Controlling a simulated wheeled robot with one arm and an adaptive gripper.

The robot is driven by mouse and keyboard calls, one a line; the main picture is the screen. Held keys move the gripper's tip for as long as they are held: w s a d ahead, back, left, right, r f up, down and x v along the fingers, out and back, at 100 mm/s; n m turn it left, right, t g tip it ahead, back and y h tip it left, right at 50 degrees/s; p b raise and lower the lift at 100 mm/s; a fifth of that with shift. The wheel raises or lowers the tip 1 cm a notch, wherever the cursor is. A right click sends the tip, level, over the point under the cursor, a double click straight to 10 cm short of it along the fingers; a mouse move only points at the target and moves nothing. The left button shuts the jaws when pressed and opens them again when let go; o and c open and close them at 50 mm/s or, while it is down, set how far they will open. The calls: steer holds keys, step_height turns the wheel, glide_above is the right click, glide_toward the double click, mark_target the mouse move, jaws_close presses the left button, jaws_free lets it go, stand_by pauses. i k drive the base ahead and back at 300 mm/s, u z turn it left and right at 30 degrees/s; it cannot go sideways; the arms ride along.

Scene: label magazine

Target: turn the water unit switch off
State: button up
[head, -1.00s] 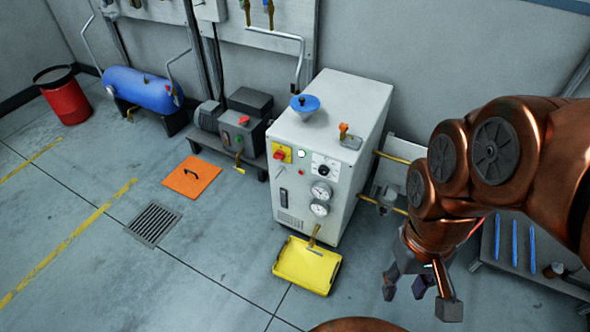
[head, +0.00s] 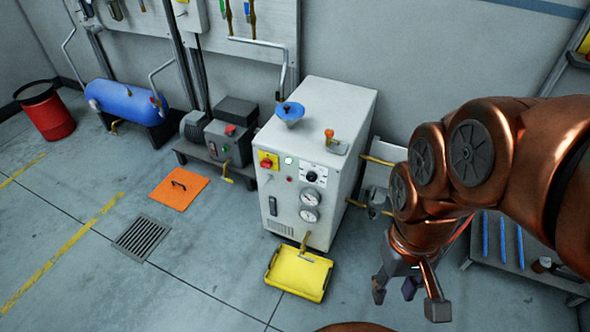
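The water unit (head: 338,125) looks to be the white cabinet in the middle of the head view. Its front panel carries a red rotary switch on a yellow plate (head: 267,161), a pale green lamp (head: 289,160), a black knob (head: 311,176) and two round gauges (head: 310,206). The switch's exact setting is too small to tell. A dark vertical rocker (head: 272,206) sits lower left on the same panel. My gripper (head: 407,294) hangs to the right of the cabinet, apart from it, with its fingers spread and nothing between them.
A yellow tray (head: 321,284) lies on the floor before the cabinet. A pump (head: 228,140), blue tank (head: 125,102), red bin (head: 48,115) and orange plate (head: 178,188) are to the left. A low rack (head: 515,262) stands right.

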mark_target(267, 163)
steer(key=u, duration=0.55)
steer(key=k, duration=0.65)
steer(key=u, duration=0.95)
steer(key=i, duration=0.85)
steer(key=z, duration=0.05)
